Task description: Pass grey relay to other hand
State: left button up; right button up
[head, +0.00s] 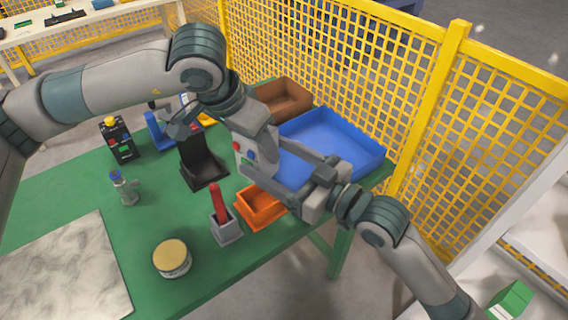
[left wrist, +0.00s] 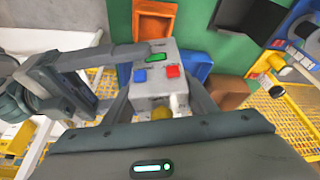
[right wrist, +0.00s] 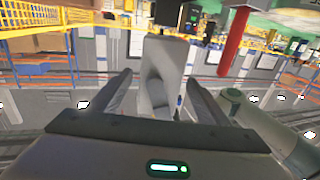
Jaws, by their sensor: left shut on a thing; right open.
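The grey relay (head: 241,157) is a pale box with blue, red and green parts on its face. My left gripper (head: 252,138) comes down from above and is shut on it, well above the table. In the left wrist view the relay (left wrist: 153,88) sits between the left fingers. My right gripper (head: 270,167) reaches in from the right, open, with its fingers to either side of the relay. In the right wrist view the relay (right wrist: 165,78) stands between the open fingers; contact cannot be told.
Below on the green table (head: 130,240) are an orange bin (head: 262,210), a grey holder (head: 227,231) with a red stick, a black bin (head: 204,172) and a yellow-topped can (head: 172,259). A blue bin (head: 350,145) and brown bin (head: 288,95) lie behind. Yellow fencing (head: 330,50) borders the table.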

aim_at(243, 142)
jog(key=x, duration=0.7)
jog(key=shift+w+a, duration=0.2)
jog(key=shift+a, duration=0.05)
jog(key=c, duration=1.3)
pick_arm(q)
jog(key=o, duration=1.4)
pick_arm(e)
jog(key=shift+c, duration=0.5)
pick_arm(q)
jog(key=shift+r, duration=0.1)
jog(key=v, duration=1.2)
jog(key=shift+a, duration=0.1)
